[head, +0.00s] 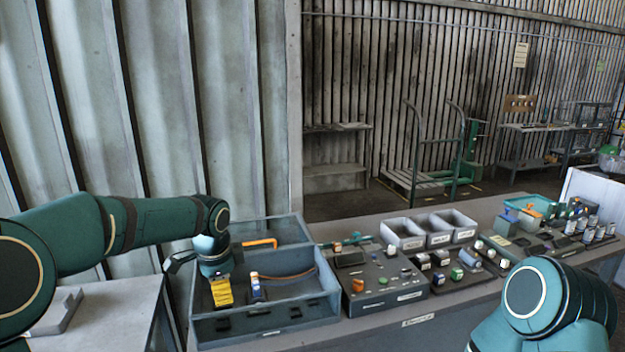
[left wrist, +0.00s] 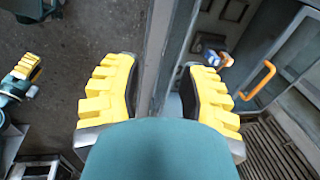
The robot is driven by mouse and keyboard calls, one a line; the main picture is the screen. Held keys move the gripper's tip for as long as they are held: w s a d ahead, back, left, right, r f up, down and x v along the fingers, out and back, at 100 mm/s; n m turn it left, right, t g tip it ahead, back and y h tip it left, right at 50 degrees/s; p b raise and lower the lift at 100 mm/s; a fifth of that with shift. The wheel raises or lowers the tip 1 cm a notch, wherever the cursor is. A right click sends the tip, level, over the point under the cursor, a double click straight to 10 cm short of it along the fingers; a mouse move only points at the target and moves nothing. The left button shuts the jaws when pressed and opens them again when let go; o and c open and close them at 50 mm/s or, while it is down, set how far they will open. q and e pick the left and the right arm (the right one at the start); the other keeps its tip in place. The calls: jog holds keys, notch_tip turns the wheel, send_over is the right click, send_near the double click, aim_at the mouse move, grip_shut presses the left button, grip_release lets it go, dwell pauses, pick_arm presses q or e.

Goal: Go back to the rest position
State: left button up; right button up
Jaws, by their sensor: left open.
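My left gripper (head: 221,291) is at the left part of the open grey-blue blower housing (head: 318,306) in the head view. In the left wrist view its two yellow fingers stand apart with nothing between them (left wrist: 162,95), and a grey edge runs behind the gap. My left arm comes in bent from the left. A small blue, white and orange part (head: 257,287) stands inside the housing, right of the gripper. My right arm shows at the lower right of the head view, its gripper out of frame. A yellow-fingered gripper (left wrist: 25,70), seemingly my right one, shows at the left wrist view's left edge.
An orange handle (head: 260,243) sits at the housing's back. Right of the housing are a dark parts panel (head: 383,298), white bins (head: 403,232) and several small parts on the long bench. A grey side table (head: 110,310) stands at the left, near the corrugated wall.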

pick_arm(q)
jog(key=s+d+f+n+h+b, duration=0.1)
jog(key=d+f+n, duration=0.15)
jog(key=f, duration=0.55)
jog(key=s+d+f+n+h, duration=0.1)
jog(key=d+f, duration=0.2)
jog(key=f, duration=0.5)
jog(key=s+d+f+n+h+b, duration=0.2)
jog(key=s+d+f+n+b, duration=0.1)
jog(key=s+f+n, duration=1)
jog(key=s+f, duration=0.6)
jog(key=s, duration=0.3)
jog(key=shift+d+f, duration=0.4)
pick_arm(e)
jog(key=f, duration=0.4)
jog(key=shift+w+a+f, duration=0.1)
jog(key=shift+w+f, duration=0.15)
jog(key=shift+f, duration=0.15)
